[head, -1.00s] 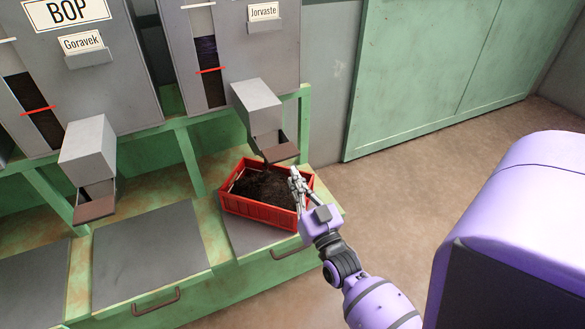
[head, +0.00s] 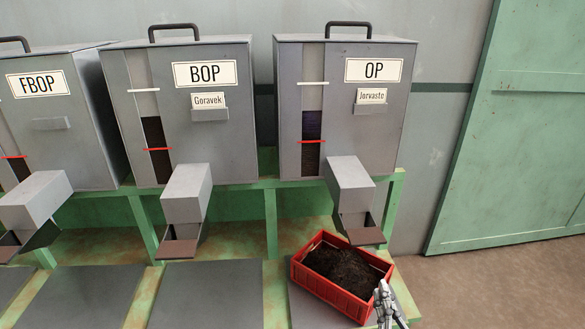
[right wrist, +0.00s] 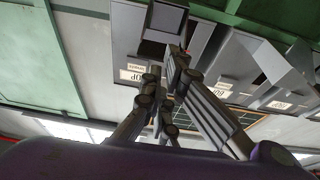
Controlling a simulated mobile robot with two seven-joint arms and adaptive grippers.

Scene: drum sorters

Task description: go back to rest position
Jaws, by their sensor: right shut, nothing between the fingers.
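My right gripper (head: 386,300) is at the lower right of the head view, close to the right end of the red crate (head: 322,288). Its fingers are together with nothing between them; they also show in the right wrist view (right wrist: 174,65). The red crate is filled with dark, soil-like material and stands slightly turned on the right-hand grey plate, below the spout (head: 350,190) of the OP drum sorter. My left gripper is not in view.
Grey sorters marked FBOP (head: 55,110), BOP (head: 195,125) and OP (head: 340,125) stand on a green frame (head: 271,220). Their spouts stick out toward me. A green door (head: 530,150) is at the right. The brown floor (head: 470,290) before it is clear.

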